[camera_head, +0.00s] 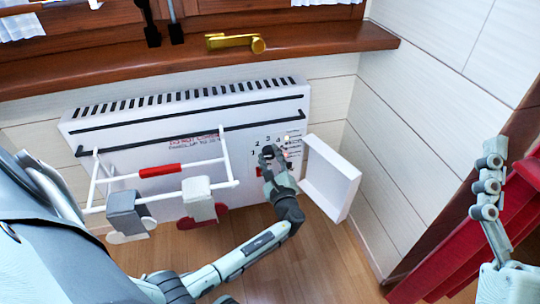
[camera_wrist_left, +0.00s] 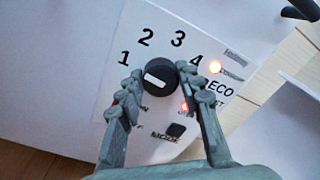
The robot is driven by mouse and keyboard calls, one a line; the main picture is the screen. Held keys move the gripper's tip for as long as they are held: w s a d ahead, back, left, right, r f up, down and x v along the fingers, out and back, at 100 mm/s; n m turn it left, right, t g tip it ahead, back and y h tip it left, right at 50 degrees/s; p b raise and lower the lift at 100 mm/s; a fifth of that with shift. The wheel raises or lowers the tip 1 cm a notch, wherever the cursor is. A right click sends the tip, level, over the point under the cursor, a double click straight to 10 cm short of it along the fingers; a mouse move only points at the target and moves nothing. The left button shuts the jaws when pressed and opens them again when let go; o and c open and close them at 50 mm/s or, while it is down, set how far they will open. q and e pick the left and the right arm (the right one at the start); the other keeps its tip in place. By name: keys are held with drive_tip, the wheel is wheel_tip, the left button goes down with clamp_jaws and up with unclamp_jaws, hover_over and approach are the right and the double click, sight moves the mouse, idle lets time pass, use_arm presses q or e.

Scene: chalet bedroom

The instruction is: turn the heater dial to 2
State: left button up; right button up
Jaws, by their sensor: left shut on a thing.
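The heater (camera_head: 190,130) is a white panel on the wall under the window sill. Its black dial (camera_wrist_left: 160,78) has a white mark on its left side, and the exact setting is hard to read. The numbers 1, 2, 3 and 4 run around the dial from left to top right, with ECO at the right. My left gripper (camera_head: 270,158) is at the control panel (camera_wrist_left: 115,85), its fingers on both sides of the dial and shut on it. The gripper hides part of the panel in the head view. My right gripper (camera_head: 488,185) is away from the heater at the right; its opening is unclear.
A white flap (camera_head: 331,178) stands open right of the controls. A white rack (camera_head: 160,170) with hanging slippers (camera_head: 199,198) is on the heater's front, left of my gripper. The wooden sill (camera_head: 150,60) holds a gold handle (camera_head: 235,42). A red item (camera_head: 455,240) is at the right.

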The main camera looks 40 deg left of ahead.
use_arm(q)
drive_tip(key=m, duration=0.1)
drive_tip(key=m+p, duration=0.1)
drive_tip(key=shift+r+m+p, duration=0.2)
drive_tip(key=shift+m+p, duration=0.6)
drive_tip(key=shift+m, duration=0.2)
drive_tip(key=m+p, duration=0.1)
drive_tip(key=m, duration=0.2)
drive_tip(key=shift+f+p, duration=0.1)
drive_tip(key=shift+p, duration=0.25)
drive_tip(key=shift+f+m, duration=0.1)
drive_tip(key=shift+m, duration=0.2)
use_arm(e)
drive_tip(key=w+d+f+g+h, duration=0.1)
drive_tip(key=d+f+g+h, duration=0.1)
drive_tip(key=f+g, duration=0.3)
drive_tip(key=w+d+f+g+h, duration=0.1)
drive_tip(key=d+f+g+h, duration=0.2)
drive_tip(key=f, duration=0.9)
drive_tip(key=shift+w+f+g, duration=0.15)
drive_tip(key=shift+w+g, duration=0.1)
drive_tip(key=shift+g, duration=0.65)
use_arm(q)
drive_tip(key=o, duration=1.2)
drive_tip(key=shift+c, duration=0.2)
